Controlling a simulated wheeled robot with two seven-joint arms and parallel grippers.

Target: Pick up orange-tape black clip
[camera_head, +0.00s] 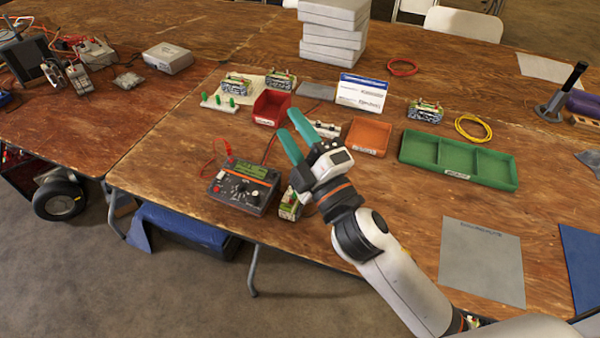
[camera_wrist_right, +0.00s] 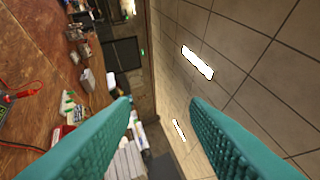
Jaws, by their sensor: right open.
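My right gripper (camera_head: 293,131) is raised over the table with its two teal fingers apart and nothing between them. In the right wrist view the fingers (camera_wrist_right: 160,115) are spread wide and point toward the ceiling and far wall. A dark meter (camera_head: 243,188) with an orange stripe and a dial sits at the table's front edge, left of my gripper. Red leads (camera_head: 228,150) rise from it. I cannot make out a black clip with orange tape; it may be hidden or too small. My left gripper is not in view.
A small module (camera_head: 290,205) stands beside the meter, partly behind my wrist. A red bin (camera_head: 272,108), an orange tray (camera_head: 370,136) and a green divided tray (camera_head: 458,162) stand farther back. A grey mat (camera_head: 481,262) lies at right. The front table between mat and arm is bare.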

